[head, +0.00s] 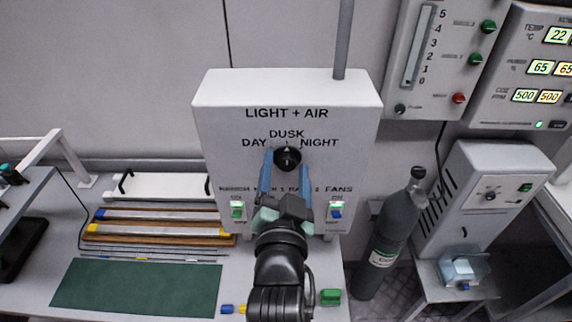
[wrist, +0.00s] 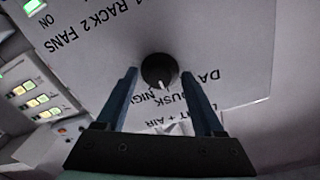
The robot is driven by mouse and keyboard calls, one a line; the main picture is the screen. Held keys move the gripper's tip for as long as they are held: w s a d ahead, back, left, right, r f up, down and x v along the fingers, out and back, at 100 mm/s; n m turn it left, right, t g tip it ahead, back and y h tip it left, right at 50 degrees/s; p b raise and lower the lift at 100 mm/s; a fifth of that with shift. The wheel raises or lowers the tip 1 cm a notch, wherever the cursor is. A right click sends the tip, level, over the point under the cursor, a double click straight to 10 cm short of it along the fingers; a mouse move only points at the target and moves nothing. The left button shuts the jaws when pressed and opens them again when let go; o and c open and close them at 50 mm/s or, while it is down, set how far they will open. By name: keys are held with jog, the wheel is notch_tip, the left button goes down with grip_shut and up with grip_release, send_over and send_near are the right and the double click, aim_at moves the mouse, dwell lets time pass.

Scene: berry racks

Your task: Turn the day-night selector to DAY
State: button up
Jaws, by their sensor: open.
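The day-night selector (head: 288,158) is a round black knob on the front of the white LIGHT + AIR box (head: 226,92). Its labels read DAY at left, DUSK above and NIGHT at right. Its small white mark points up, roughly at DUSK, in the head view. In the wrist view the knob (wrist: 157,69) appears with the labels upside down. My gripper (head: 287,168) is open in front of the box, with one blue finger on each side of the knob. In the wrist view, gaps show between the knob and both fingers.
Rack fan switches, a left one (head: 237,210) and a right one (head: 336,211), sit low on the box. A grey gas cylinder (head: 392,235) stands at right. A green mat (head: 137,287) lies on the bench at left. Control panels hang at upper right.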

grip_shut()
dwell(0.4)
jog(key=shift+n, duration=0.3)
jog(key=n, duration=0.4)
jog(key=n+p, duration=0.1)
jog(key=n, duration=0.4)
jog(key=shift+n, duration=0.4)
dwell(0.4)
grip_release()
